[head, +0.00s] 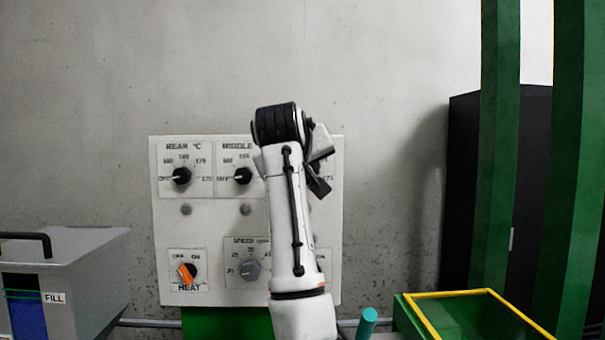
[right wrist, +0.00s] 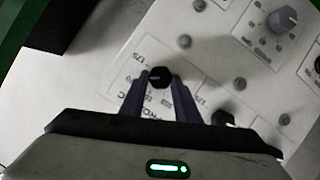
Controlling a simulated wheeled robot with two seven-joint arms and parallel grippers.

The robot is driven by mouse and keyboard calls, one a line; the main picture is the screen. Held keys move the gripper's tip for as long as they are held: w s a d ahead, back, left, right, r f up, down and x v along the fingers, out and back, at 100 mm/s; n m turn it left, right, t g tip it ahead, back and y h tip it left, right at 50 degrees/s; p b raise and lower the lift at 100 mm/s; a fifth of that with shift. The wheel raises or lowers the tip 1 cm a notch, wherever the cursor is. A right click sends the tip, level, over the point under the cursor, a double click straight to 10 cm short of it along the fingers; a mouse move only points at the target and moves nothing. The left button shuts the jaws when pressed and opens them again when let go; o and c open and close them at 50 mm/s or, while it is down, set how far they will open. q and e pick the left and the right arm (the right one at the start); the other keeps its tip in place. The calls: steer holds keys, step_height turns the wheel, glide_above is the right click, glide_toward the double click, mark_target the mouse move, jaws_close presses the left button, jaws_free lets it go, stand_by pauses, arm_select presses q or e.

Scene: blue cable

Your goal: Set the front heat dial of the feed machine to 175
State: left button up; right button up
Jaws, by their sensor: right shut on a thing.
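The control panel (head: 219,222) stands upright against the wall. Its front heat dial is hidden behind my right arm in the head view. In the right wrist view the front dial (right wrist: 159,76) is a black knob, and the panel appears roughly upside down. My right gripper (right wrist: 158,84) is shut on this knob, one finger on each side. A light mark on the knob seems to lie toward picture left; its exact reading is too small to tell. A "175" label (right wrist: 137,54) shows just up and left of the knob. My left gripper is not in view.
The middle dial (head: 243,175) and rear dial (head: 181,176) sit left of my arm. Below are a grey speed knob (head: 250,270) and an orange heat switch (head: 187,273). A grey bin (head: 85,262), green posts (head: 497,150) and a yellow-rimmed tray (head: 450,294) flank the panel.

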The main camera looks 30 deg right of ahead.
steer(key=shift+s+d+f+m+t+y, duration=0.15)
steer(key=shift+m+t+y, duration=0.2)
steer(key=shift+m+y, duration=0.5)
steer(key=shift+d+r+m+t+y, duration=0.1)
steer(key=shift+m+t+y, duration=0.3)
steer(key=shift+m, duration=0.75)
steer(key=shift+s+d+f+m+t+y, duration=0.15)
steer(key=shift+m+t+y, duration=0.2)
steer(key=shift+m+y, duration=0.5)
steer(key=shift+r+m, duration=0.1)
steer(key=shift+m, duration=0.25)
steer(key=o, duration=1.1)
steer(key=shift+c, duration=0.2)
steer(key=shift+r, duration=0.1)
steer(key=b+v, duration=0.2)
steer(key=v, duration=0.8)
